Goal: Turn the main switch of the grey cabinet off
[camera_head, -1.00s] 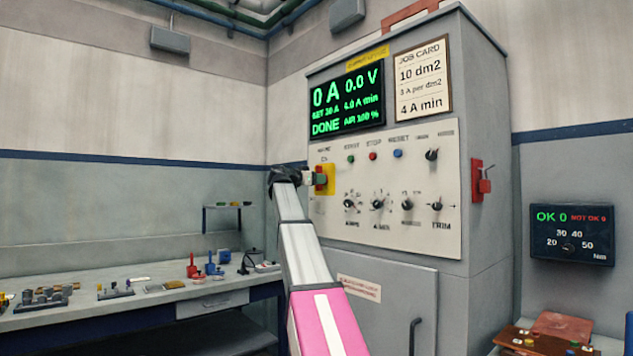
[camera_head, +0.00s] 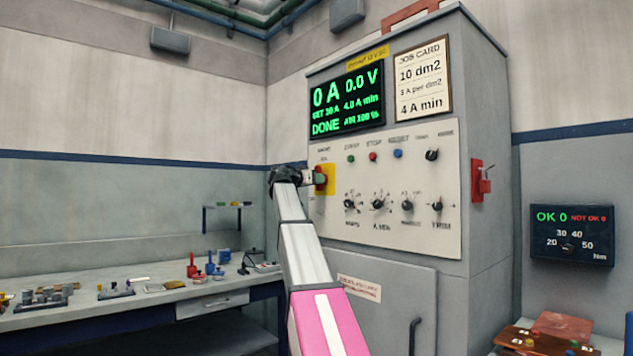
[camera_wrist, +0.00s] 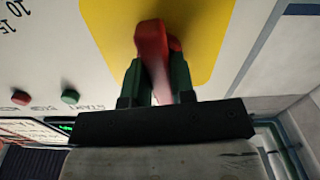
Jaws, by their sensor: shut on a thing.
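The grey cabinet (camera_head: 480,130) stands at the right of the head view with a light control panel (camera_head: 320,225) on its front. The main switch is a red handle (camera_wrist: 152,50) on a yellow plate (camera_wrist: 105,25) at the panel's left; the handle also shows in the head view (camera_head: 321,179). My gripper (camera_wrist: 155,75) has its two green fingers on either side of the red handle and is shut on it. In the head view my arm hides part of the switch. The switch's position marking is too small to read.
The cabinet's display (camera_head: 346,100) reads 0 A, 0.0 V and DONE. START, STOP and RESET buttons and several knobs sit right of the switch. A bench (camera_head: 120,307) with small parts stands at the left. A red lever (camera_head: 480,181) is on the cabinet's side.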

